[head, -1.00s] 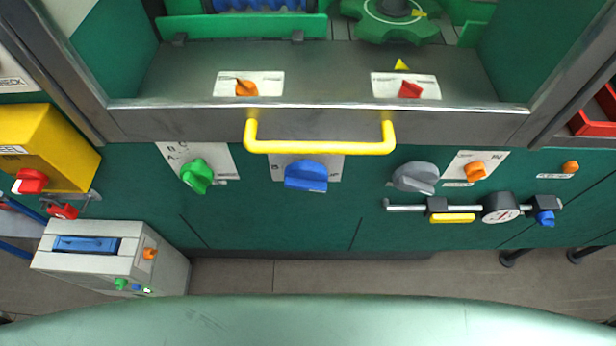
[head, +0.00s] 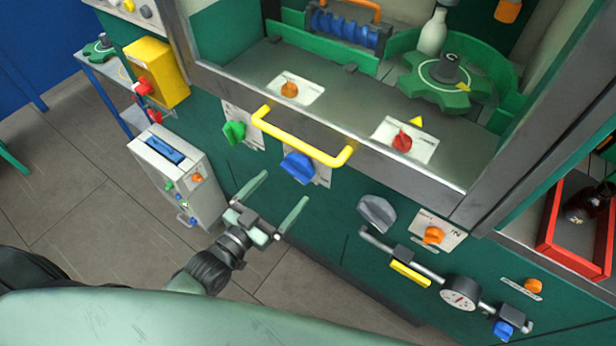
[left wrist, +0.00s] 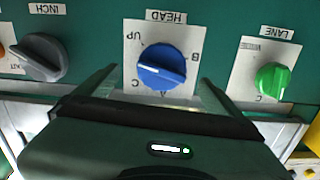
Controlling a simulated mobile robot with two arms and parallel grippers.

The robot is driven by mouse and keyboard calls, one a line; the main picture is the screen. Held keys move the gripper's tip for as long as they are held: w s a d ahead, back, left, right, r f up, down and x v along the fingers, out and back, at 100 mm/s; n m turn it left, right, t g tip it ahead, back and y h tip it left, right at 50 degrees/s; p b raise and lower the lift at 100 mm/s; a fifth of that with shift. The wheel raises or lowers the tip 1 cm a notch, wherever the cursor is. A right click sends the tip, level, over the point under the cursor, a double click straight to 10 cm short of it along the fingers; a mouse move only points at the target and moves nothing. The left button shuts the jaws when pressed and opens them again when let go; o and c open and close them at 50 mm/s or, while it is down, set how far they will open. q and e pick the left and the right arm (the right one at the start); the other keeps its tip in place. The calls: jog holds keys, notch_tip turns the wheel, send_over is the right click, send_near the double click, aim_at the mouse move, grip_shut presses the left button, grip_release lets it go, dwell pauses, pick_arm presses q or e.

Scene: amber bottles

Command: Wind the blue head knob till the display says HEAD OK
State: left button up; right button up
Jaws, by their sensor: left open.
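The blue head knob (head: 298,167) is on the green front panel, below the yellow handle. In the left wrist view the knob (left wrist: 162,66) sits on a white plate, its HEAD label upside down. UP, B, A and C stand around it; a pale line on the knob points right and slightly down. My left gripper (head: 287,187) is open and empty in front of the knob. In the left wrist view its fingers (left wrist: 158,78) flank the knob's lower part, with no contact visible. No display text is readable. My right gripper is out of view.
The yellow handle (head: 300,138) juts out above the knob. A green LANE knob (left wrist: 271,80) and a grey INCH knob (left wrist: 44,57) flank it. A gauge bar (head: 460,293) projects at lower right. A pale box (head: 205,190) stands left; the floor before it is clear.

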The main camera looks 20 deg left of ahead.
aim_at(296, 169)
pick_arm(q)
jog(key=w, duration=0.2)
jog(key=w+r+p, duration=0.1)
jog(key=w, duration=0.1)
jog(key=shift+d+r, duration=0.1)
jog(key=shift+d, duration=0.3)
jog(key=x, duration=0.2)
jog(key=shift+w+d, duration=0.15)
jog(key=shift+w, duration=0.05)
jog(key=shift+w+d, duration=0.3)
jog(key=shift+w, duration=0.3)
jog(key=c, duration=1.4)
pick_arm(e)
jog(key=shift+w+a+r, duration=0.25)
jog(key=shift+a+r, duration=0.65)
pick_arm(q)
jog(key=shift+n, duration=0.3)
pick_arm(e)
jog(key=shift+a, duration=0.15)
